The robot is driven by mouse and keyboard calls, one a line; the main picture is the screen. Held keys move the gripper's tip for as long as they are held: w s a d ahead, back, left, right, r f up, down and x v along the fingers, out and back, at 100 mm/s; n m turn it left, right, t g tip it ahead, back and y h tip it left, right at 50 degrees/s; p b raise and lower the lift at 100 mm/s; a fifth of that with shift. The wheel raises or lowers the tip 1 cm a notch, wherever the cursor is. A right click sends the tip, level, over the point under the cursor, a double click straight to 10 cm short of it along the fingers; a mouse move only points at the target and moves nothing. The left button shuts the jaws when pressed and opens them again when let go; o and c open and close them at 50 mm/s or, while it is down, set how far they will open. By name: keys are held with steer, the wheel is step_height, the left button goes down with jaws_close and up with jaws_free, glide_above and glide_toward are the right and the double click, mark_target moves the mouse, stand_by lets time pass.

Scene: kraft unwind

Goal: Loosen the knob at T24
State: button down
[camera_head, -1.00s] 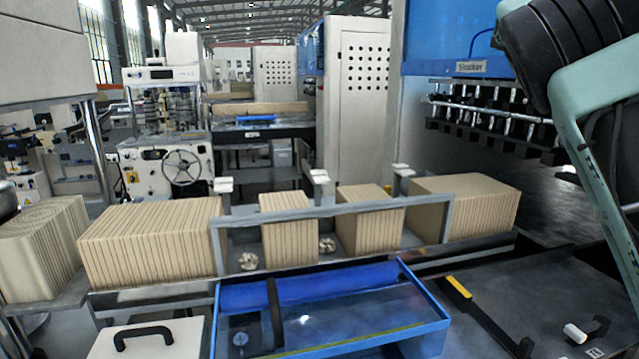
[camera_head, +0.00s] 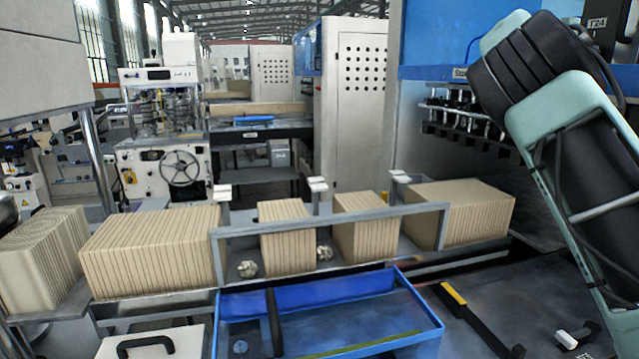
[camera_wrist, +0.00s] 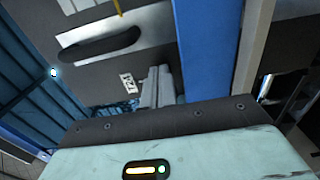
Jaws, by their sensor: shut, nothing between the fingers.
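A small label reading T24 (camera_head: 597,22) is at the top right of the head view, on the blue machine (camera_head: 435,40), partly beside my arm. In the wrist view a small tag (camera_wrist: 127,83) sits on a dark grey panel; I cannot read it surely. My gripper (camera_wrist: 158,85) shows there as two grey fingers, shut together and empty, pointing at the panel near the tag. I cannot make out a knob; it may be hidden by the fingers or my wrist. In the head view the gripper is not visible.
The panel has a dark oblong slot (camera_wrist: 98,45), and a blue upright (camera_wrist: 208,45) stands to its right. In the head view, several tan stacks (camera_head: 150,250) stand on a rail behind a blue tray (camera_head: 330,315). A row of dark fittings (camera_head: 465,115) lies left of my arm.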

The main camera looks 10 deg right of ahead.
steer(key=shift+d, duration=0.3)
steer(key=shift+w+a+p, duration=0.1)
steer(key=shift+w+p, duration=0.35)
stand_by(0.7)
steer(key=shift+r, duration=0.7)
steer(key=shift+s+b, duration=0.15)
steer(key=shift+b, duration=0.35)
steer(key=a+b, duration=0.1)
steer(key=a, duration=0.1)
steer(key=a+b, duration=0.1)
steer(key=a, duration=0.1)
steer(key=s+a+b, duration=0.1)
steer(key=shift+a, duration=0.4)
